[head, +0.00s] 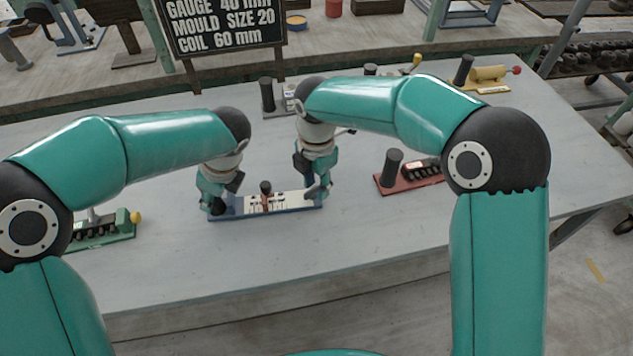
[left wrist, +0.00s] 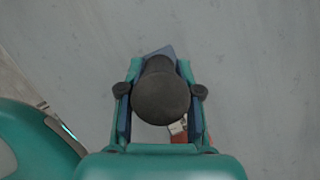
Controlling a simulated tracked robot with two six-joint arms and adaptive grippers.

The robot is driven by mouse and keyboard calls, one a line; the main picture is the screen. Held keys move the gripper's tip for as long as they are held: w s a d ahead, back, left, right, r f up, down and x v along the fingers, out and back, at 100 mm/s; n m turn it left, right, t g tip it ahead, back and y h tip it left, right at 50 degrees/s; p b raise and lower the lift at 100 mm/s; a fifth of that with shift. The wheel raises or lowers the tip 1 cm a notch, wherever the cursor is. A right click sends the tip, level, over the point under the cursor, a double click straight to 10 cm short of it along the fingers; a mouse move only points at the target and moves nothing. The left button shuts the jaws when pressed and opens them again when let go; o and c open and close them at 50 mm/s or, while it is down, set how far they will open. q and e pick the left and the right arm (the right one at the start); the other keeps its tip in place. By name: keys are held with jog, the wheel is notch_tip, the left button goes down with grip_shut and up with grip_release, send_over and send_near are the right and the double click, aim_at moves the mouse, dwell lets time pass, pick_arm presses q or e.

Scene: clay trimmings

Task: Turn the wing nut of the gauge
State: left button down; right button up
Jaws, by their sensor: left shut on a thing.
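The gauge (head: 283,210) has a blue base and a white marked scale. It lies near the middle of the grey table. A red slider with a dark top (head: 266,190) stands at mid-scale. My left gripper (head: 214,205) is at the gauge's left end, shut on a black round-topped post. The post (left wrist: 161,97) shows between both fingers in the left wrist view. My right gripper (head: 319,190) points down at the gauge's right end. Its fingers are too small to tell whether they are open or touching. I cannot make out the wing nut.
A red-based device (head: 411,182) is right of the gauge, a green one (head: 103,231) to the left. Grey (head: 279,101) and yellow (head: 488,76) devices stand at the back. A black sign (head: 224,25) reads gauge 40 mm. The table front is clear.

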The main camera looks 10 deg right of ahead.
aim_at(316, 186)
jog(key=shift+r, duration=0.15)
pick_arm(q)
jog(key=shift+d, duration=0.1)
pick_arm(e)
notch_tip(316, 186, up, 12)
dwell(0.4)
jog(key=shift+f, duration=0.2)
pick_arm(q)
jog(key=c, duration=0.7)
grip_release()
